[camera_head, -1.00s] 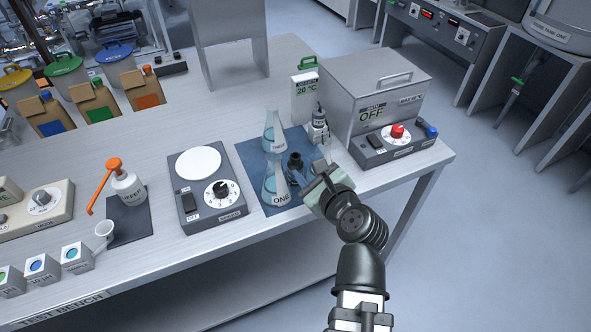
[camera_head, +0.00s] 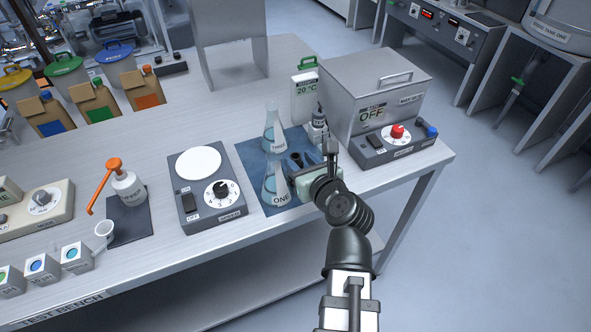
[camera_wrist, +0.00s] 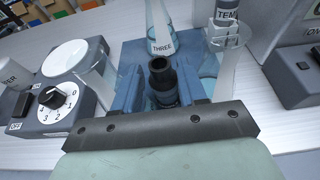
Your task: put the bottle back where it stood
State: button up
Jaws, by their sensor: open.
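A small dark bottle (camera_wrist: 163,95) with a black neck stands on the blue mat (camera_wrist: 135,52), among clear glass flasks. In the head view this bottle (camera_head: 296,160) is partly hidden behind my gripper (camera_head: 302,168). My gripper is open, its two bluish fingers on either side of the bottle in the wrist view. I cannot tell whether either finger touches it. Flask ONE (camera_head: 276,187) stands close to the left of my gripper. Flask THREE (camera_head: 274,130) stands behind the bottle.
A labelled black-topped container (camera_head: 319,122) stands behind my gripper, near the grey bath (camera_head: 398,88) and its control box (camera_head: 395,143). A stirrer plate (camera_head: 210,205) is left of the mat. The front bench edge is close below.

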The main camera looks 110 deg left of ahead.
aim_at(294, 155)
jog(key=x, duration=0.3)
jog(key=shift+s+a+f, duration=0.1)
jog(key=shift+s+a, duration=0.1)
jog(key=shift+a, duration=0.05)
grip_shut()
notch_tip(294, 155, up, 10)
dwell(0.9)
